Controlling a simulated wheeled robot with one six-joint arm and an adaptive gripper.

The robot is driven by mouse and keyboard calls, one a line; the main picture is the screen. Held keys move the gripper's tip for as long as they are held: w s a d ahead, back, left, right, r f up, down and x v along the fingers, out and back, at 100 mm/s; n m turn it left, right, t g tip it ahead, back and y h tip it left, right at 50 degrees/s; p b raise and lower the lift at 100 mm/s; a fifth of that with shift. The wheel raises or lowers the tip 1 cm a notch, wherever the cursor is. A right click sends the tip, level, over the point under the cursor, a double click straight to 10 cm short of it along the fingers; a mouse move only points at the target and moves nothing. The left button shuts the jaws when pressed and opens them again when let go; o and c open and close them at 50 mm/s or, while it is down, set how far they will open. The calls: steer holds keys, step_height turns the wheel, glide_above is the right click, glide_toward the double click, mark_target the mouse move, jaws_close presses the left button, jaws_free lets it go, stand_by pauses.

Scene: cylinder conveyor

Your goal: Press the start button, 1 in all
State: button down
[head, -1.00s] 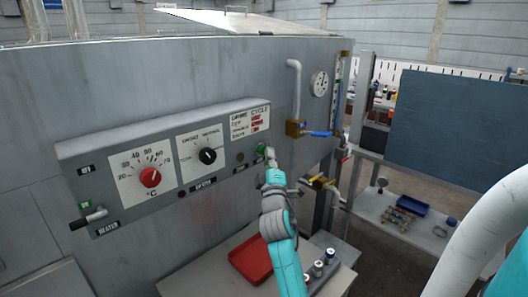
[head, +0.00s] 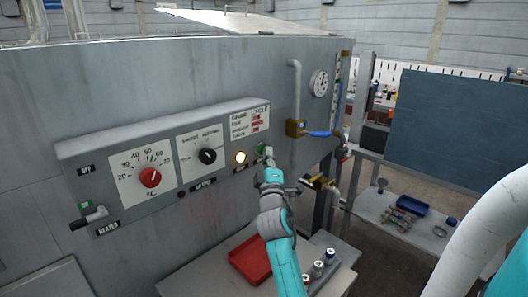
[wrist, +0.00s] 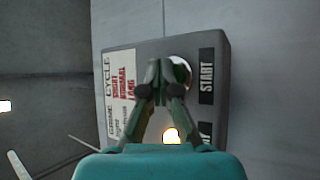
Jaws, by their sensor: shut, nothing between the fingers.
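The green start button (head: 261,149) is at the right end of the grey control panel (head: 215,150). My gripper (head: 269,151) is shut and empty, with its tip right at the button; whether it touches cannot be told. In the wrist view, my closed fingers (wrist: 164,68) hide most of the button, and part of its pale rim (wrist: 184,66) shows beside the black START label (wrist: 206,76).
The panel also carries a red temperature knob (head: 150,177), a black selector knob (head: 207,156) and a heater lever (head: 95,215). A blue-handled valve (head: 319,134) sits to the right of the button. A red tray (head: 250,262) and small jars (head: 317,268) stand on the table below.

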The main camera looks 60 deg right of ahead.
steer(key=shift+s+a, duration=0.25)
steer(key=shift+s, duration=0.6)
steer(key=shift+s, duration=0.1)
steer(key=s, duration=0.2)
steer(key=s+a, duration=0.1)
steer(key=s, duration=0.1)
steer(key=shift+s, duration=0.35)
steer(key=shift+a, duration=0.1)
stand_by(0.6)
